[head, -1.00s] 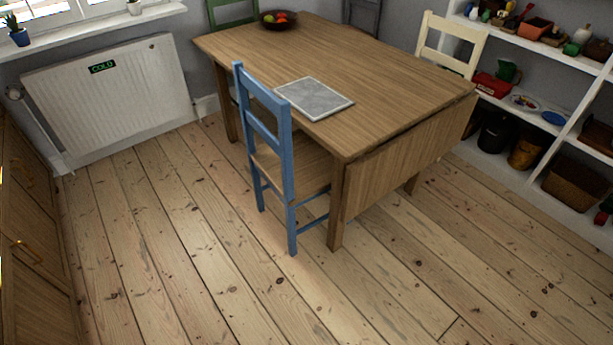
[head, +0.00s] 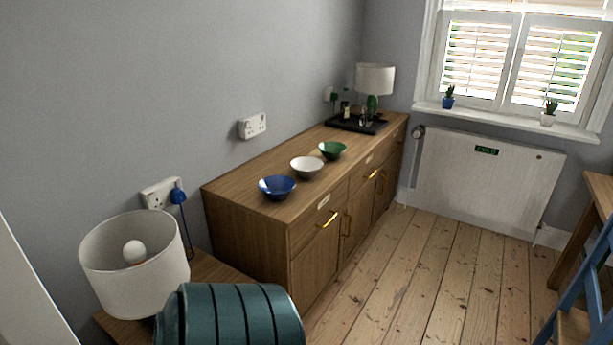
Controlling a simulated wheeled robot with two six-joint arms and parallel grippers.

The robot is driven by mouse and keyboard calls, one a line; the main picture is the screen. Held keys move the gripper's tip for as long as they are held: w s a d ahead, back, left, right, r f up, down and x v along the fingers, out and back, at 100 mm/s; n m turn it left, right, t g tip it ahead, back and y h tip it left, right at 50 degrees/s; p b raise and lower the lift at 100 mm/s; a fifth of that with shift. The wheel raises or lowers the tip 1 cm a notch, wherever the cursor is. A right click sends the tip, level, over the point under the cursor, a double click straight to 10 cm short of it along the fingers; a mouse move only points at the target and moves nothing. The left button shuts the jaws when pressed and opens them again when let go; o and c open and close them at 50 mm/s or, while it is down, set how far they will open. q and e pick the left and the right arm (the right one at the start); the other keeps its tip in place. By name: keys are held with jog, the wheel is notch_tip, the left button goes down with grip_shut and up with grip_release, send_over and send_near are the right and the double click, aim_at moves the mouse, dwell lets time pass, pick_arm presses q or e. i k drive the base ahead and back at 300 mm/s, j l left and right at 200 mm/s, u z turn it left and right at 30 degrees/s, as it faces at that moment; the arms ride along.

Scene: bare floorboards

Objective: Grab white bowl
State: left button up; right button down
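The white bowl (head: 307,167) stands upright on top of the wooden sideboard (head: 228,196). It is the middle one of three bowls in a row. A blue bowl (head: 277,187) is on its nearer left side and a green bowl (head: 332,150) on its farther right side. The white bowl looks empty and nothing covers it. Neither of my grippers shows in the head view.
A lamp (head: 120,270) on a low wooden cabinet and a dark green ribbed object (head: 232,318) are in the near left. A black tray (head: 352,124) and another lamp (head: 375,79) stand at the sideboard's far end. Floorboards (head: 420,270) in front are clear; a blue chair (head: 590,290) is at right.

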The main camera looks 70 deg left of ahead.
aim_at(305, 167)
jog(key=l+u, duration=0.15)
jog(key=u, duration=2.1)
jog(key=i+l+z, duration=0.35)
jog(key=i, duration=0.15)
jog(key=i+l+z, duration=0.2)
jog(key=i+z, duration=0.15)
jog(key=i, duration=0.25)
jog(key=i+z, duration=0.35)
jog(key=i, duration=0.2)
jog(key=i+l+u, duration=0.15)
jog(key=i+u, duration=0.3)
jog(key=i+l+u, duration=0.4)
jog(key=i, duration=0.15)
jog(key=i+l+u, duration=0.45)
jog(key=j, duration=0.1)
